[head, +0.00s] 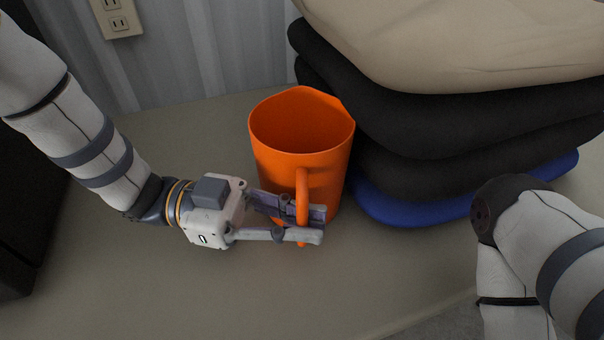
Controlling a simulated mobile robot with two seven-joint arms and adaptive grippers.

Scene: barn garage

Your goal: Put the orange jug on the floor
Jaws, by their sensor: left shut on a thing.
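The orange jug (325,168) stands upright on a light grey-beige surface (130,290), in the middle of the head view. Its open top faces up and its handle faces me. My left gripper (305,224) comes in from the left and is shut on the jug's handle, near the handle's lower part. The jug's base is partly hidden behind the gripper's fingers. My right arm shows at the lower right, but its gripper is out of view.
A stack of folded dark cloths or cushions (450,120), with a beige one on top and a blue one (400,205) at the bottom, stands close to the jug's right. A corrugated wall (220,45) with an outlet (117,18) is behind. The surface's curved front edge (430,313) is at lower right.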

